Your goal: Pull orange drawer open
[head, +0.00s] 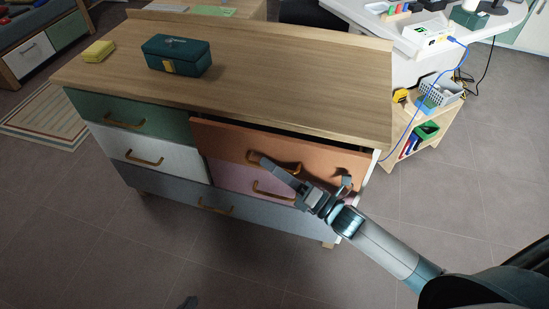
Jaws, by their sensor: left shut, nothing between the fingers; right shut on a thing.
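The orange drawer (225,137) is the upper right drawer of a wooden-topped dresser. It stands a little out from the front, with a dark gap along its top edge. Its brown bar handle (287,166) is partly hidden by my gripper. My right gripper (267,164) comes in from the lower right and is shut on this handle. My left gripper (188,302) shows only as a small grey tip at the bottom edge, shut and empty, far from the dresser.
Around the orange drawer are a green drawer (150,122), a white drawer (125,147), a pink drawer (232,177) and a wide grey-blue drawer (185,195). A dark green box (177,55) and a yellow item (98,51) lie on top. The floor in front is clear.

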